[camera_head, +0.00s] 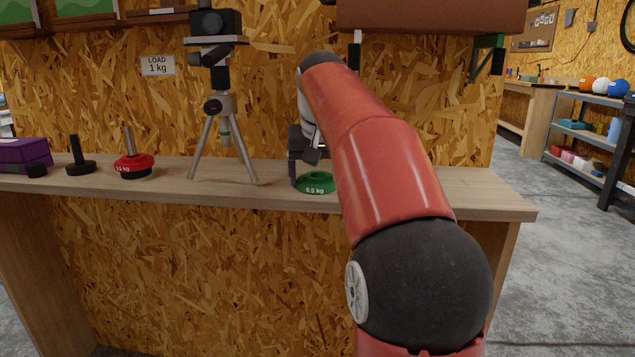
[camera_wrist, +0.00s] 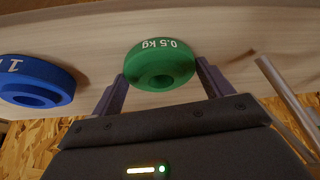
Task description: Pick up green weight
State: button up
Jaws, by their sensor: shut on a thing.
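The green weight (camera_head: 316,187), a ring marked 0.5 kg, is on the wooden bench, partly hidden behind my red arm in the head view. In the wrist view the green weight (camera_wrist: 160,66) sits between the two fingers of my gripper (camera_wrist: 160,82), one finger against each side. My gripper is shut on it. I cannot tell whether the weight is lifted off the bench top.
A blue weight (camera_wrist: 38,82) lies beside the green one in the wrist view. The plank bench (camera_head: 480,192) also holds a tripod (camera_head: 226,130), a red weight (camera_head: 133,163) on a stand, a black stand (camera_head: 78,162) and a purple box (camera_head: 22,154). A shelf overhangs the bench above.

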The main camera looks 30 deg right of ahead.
jog(key=shift+c, duration=1)
jog(key=shift+r, duration=0.1)
